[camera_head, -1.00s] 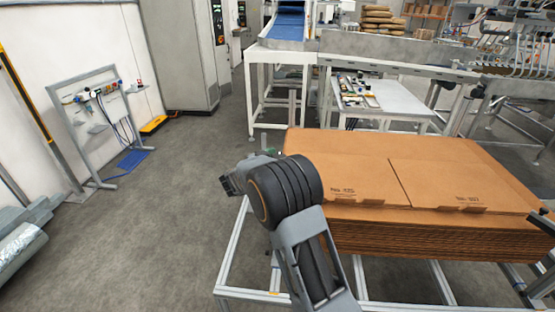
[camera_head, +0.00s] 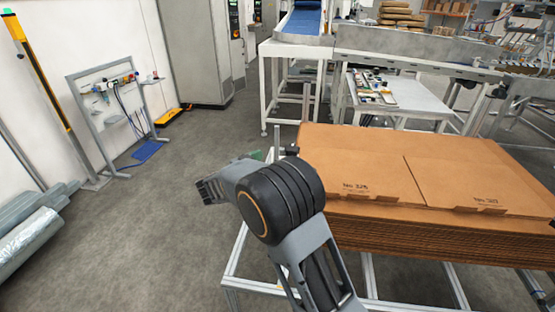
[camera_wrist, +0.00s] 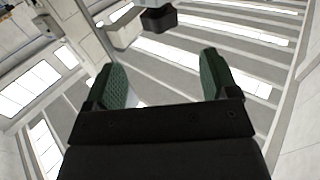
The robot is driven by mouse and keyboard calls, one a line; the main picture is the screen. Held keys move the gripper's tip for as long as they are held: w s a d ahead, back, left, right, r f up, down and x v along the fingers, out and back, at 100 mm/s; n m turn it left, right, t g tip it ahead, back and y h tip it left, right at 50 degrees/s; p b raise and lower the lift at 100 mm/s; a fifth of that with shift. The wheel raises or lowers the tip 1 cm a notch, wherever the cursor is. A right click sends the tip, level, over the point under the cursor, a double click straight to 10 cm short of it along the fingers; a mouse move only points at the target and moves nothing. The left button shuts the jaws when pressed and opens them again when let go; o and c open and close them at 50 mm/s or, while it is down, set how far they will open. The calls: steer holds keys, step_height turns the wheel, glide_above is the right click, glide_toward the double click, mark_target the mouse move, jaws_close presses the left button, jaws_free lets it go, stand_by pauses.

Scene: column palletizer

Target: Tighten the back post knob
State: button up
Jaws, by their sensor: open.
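In the wrist view, a black knob (camera_wrist: 158,19) sits at the top, beside a pale block (camera_wrist: 121,28) next to a light grey post (camera_wrist: 84,32). My gripper (camera_wrist: 165,78) is open and empty, its two green-padded fingers apart below the knob in the picture. The knob is beyond the fingertips and not between them. In the head view, a thin upright post (camera_head: 306,102) stands behind the cardboard stack's left corner, with a small dark part (camera_head: 292,150) just above my wrist joint. A green fingertip (camera_head: 255,154) shows there; the rest of my gripper is largely hidden.
A stack of flat cardboard (camera_head: 440,218) lies on a pale metal frame (camera_head: 245,240) right of my arm. A small table (camera_head: 410,100) and a conveyor (camera_head: 400,48) stand behind. Wrapped rolls (camera_head: 28,245) lie at left.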

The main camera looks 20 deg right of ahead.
steer(key=shift+v, duration=1.55)
steer(key=shift+w, duration=0.1)
